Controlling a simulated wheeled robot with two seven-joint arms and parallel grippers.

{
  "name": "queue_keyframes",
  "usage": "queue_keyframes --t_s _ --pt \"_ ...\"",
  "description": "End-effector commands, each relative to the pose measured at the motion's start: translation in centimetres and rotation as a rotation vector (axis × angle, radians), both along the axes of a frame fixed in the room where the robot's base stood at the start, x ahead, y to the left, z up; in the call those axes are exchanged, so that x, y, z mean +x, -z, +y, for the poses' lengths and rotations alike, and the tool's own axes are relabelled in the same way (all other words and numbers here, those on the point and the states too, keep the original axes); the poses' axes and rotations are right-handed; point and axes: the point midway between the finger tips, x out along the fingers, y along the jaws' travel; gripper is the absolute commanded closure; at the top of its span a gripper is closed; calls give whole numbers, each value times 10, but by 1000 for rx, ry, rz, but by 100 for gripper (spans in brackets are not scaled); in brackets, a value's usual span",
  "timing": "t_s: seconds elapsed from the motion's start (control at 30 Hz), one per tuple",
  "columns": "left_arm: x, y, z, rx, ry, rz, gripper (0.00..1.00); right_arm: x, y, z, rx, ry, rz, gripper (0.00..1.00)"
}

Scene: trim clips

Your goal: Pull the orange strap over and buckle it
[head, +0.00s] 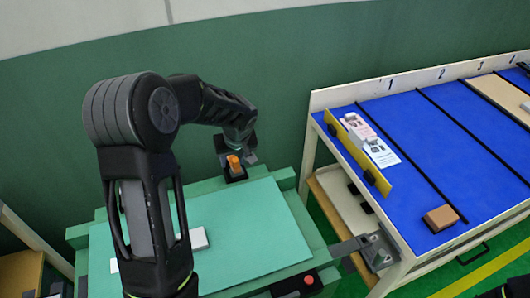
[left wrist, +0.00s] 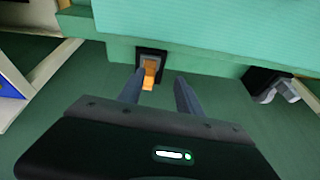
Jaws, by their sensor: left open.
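The orange strap (head: 234,165) shows as a short orange piece on a dark mount at the far edge of the green bench. In the left wrist view the orange strap (left wrist: 149,76) hangs from the dark mount on the bench side. My left gripper (left wrist: 159,76) is open, its fingers pointing at the strap, which appears between the fingertips, nearer the left one. I cannot tell whether they touch. In the head view the left gripper is small and hard to make out beside the strap. I cannot make out a buckle for certain. My right gripper is not in view.
A pale green mat (head: 255,225) covers the bench; a white block (head: 198,238) lies on it, partly behind my left arm. A red button (head: 308,280) is at the front. A blue-topped rack (head: 400,125) with a brown block (head: 441,217) stands right, beside a metal bracket (head: 375,250).

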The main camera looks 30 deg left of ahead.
Motion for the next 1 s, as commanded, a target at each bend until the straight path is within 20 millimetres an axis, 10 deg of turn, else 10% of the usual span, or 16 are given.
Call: queue_keyframes --t_s 0.6,1.0 --pt "16 -4 7 1 -63 -87 58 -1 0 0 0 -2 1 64" --pt "27 43 22 1 -62 -82 58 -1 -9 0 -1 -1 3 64"
